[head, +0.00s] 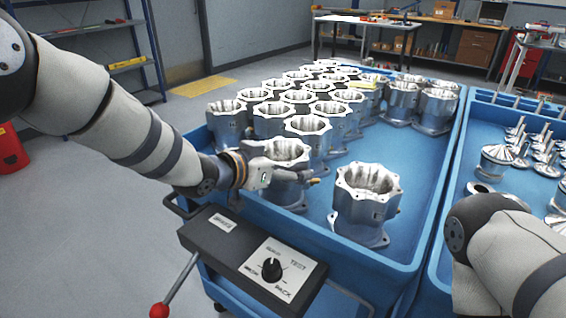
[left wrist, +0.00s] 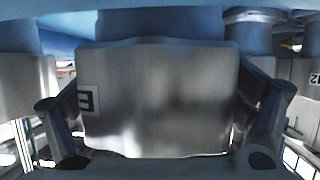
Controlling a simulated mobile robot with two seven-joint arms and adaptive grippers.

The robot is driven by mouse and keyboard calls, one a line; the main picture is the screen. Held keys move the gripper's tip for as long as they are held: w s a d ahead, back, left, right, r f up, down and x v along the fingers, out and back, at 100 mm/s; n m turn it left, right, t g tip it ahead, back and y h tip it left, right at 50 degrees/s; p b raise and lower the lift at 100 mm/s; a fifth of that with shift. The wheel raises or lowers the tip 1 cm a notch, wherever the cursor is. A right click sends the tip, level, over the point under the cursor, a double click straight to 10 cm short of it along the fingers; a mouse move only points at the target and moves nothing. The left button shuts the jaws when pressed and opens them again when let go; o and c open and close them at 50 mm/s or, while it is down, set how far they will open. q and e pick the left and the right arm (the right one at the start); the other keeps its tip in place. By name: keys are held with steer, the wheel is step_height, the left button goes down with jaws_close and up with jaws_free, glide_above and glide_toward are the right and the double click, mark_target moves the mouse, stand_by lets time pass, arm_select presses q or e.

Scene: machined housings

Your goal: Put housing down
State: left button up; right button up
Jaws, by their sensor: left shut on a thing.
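My left gripper (head: 287,175) is shut on a silver machined housing (head: 283,152) with an open, scalloped top rim. The held housing is upright at the near left part of the blue bin (head: 402,262). In the left wrist view the same housing (left wrist: 165,100) fills the middle between the two fingers, with a dark square mark on its left side. I cannot tell whether its base touches the bin floor. Another housing (head: 367,203) stands free to its right. My right arm shows at the lower right, but its gripper is out of view.
Several more housings (head: 307,127) stand in rows behind the held one. A black control box (head: 253,258) with a knob is at the bin's near edge. Bare bin floor lies right of the free housing.

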arm_select(q)
steer(key=shift+w+r, duration=0.1)
steer(key=shift+r, duration=0.2)
steer(key=shift+f, duration=0.15)
steer(key=o, duration=1.6)
steer(key=shift+f, duration=0.15)
